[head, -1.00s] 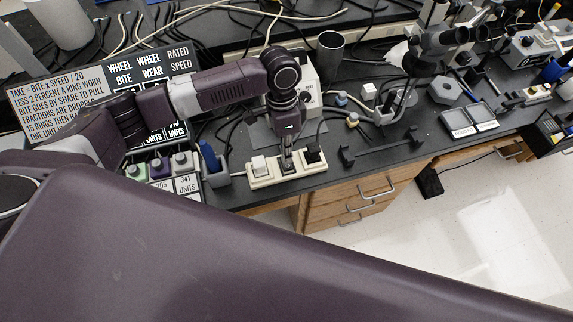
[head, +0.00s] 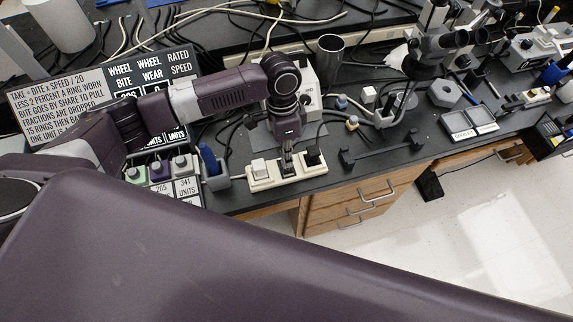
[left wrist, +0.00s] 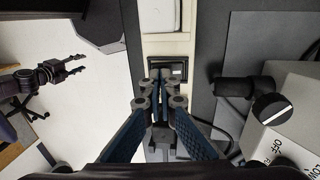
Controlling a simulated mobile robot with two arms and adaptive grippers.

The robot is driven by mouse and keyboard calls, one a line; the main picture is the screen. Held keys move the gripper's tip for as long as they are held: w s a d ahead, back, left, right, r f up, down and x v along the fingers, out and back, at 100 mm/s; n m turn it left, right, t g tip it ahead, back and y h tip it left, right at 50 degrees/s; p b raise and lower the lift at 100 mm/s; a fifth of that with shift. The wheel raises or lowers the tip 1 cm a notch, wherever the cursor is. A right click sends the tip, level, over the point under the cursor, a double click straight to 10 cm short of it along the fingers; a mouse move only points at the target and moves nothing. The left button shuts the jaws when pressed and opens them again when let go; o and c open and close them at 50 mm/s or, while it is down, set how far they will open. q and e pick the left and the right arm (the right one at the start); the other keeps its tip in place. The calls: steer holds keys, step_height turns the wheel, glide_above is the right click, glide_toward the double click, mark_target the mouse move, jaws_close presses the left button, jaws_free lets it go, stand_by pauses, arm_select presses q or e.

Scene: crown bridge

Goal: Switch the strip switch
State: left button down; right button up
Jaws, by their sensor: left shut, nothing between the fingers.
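The cream power strip (head: 290,181) lies along the front of the black bench. It also shows in the left wrist view (left wrist: 182,45), running upward from the gripper. Its dark rocker switch (left wrist: 178,69) sits in a black frame just beyond my left fingertips and is partly covered by them; which way it is tipped is unclear. My left gripper (head: 288,165) points down over the middle of the strip, shut and empty; its tips (left wrist: 160,78) are close to the switch, contact unclear. My right gripper (left wrist: 77,64) shows at the left of the wrist view, fingers apart, away from the strip.
A blue-handled item in a holder (head: 210,165) stands left. A black bracket (head: 383,150) lies right.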

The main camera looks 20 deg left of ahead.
arm_select(q)
steer(key=shift+s+f, duration=0.1)
steer(key=shift+f, duration=0.3)
stand_by(0.5)
steer(key=shift+f, duration=0.35)
steer(key=shift+s+f, duration=0.1)
steer(key=shift+f, duration=0.05)
stand_by(0.4)
steer(key=r+p, duration=0.4)
steer(key=w+r+p, duration=0.1)
steer(key=r+p, duration=0.2)
steer(key=shift+a, duration=0.3)
steer(key=shift+w, duration=0.1)
stand_by(0.5)
